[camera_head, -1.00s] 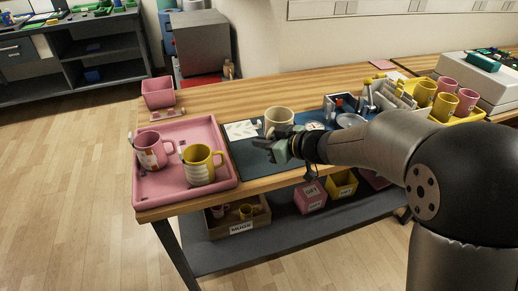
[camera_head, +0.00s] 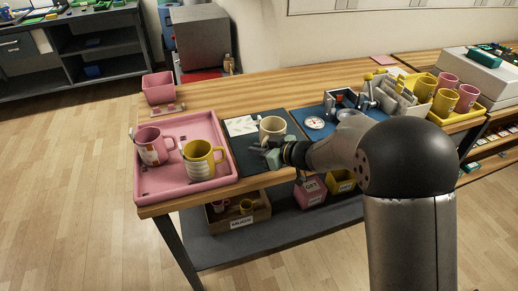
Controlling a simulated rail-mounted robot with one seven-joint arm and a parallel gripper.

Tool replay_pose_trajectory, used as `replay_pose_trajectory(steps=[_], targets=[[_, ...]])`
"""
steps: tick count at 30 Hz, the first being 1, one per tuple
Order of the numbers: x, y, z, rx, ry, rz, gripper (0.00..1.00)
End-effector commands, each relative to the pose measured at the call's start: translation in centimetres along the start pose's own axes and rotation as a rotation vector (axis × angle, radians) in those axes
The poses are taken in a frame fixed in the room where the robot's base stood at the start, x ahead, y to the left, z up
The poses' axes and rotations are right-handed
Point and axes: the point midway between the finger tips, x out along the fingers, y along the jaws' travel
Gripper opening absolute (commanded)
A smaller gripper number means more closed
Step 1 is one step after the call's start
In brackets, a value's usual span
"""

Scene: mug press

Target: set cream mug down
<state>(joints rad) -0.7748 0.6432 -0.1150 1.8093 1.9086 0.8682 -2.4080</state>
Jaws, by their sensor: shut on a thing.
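The cream mug (camera_head: 271,128) is upright over the dark mat (camera_head: 243,151), just right of the pink tray. My gripper (camera_head: 271,151) is at the near side of the mug and shut on it. The fingertips are small and partly hidden by the gripper body. I cannot tell whether the mug's base touches the mat.
The pink tray (camera_head: 147,196) holds a pink mug (camera_head: 152,147) and a yellow mug (camera_head: 202,163). The mug press (camera_head: 349,101) stands on a blue mat to the right. A yellow tray (camera_head: 440,115) with several mugs is farther right.

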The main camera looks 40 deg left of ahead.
Motion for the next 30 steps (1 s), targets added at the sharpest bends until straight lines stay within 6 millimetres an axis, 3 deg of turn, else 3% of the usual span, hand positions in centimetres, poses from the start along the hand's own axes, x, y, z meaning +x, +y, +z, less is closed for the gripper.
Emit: replay_pose_trajectory(steps=[5,6,8,19,30], targets=[[0.1,0.0,0.2,-0.002,0.002,0.000,0.00],[0.1,0.0,0.2,0.000,0.000,0.000,0.21],[0.1,0.0,0.2,0.000,0.000,0.000,0.31],[-0.2,0.0,-0.5,0.001,-0.001,0.000,0.31],[-7.8,0.1,0.0,0.000,0.002,0.004,0.31]])
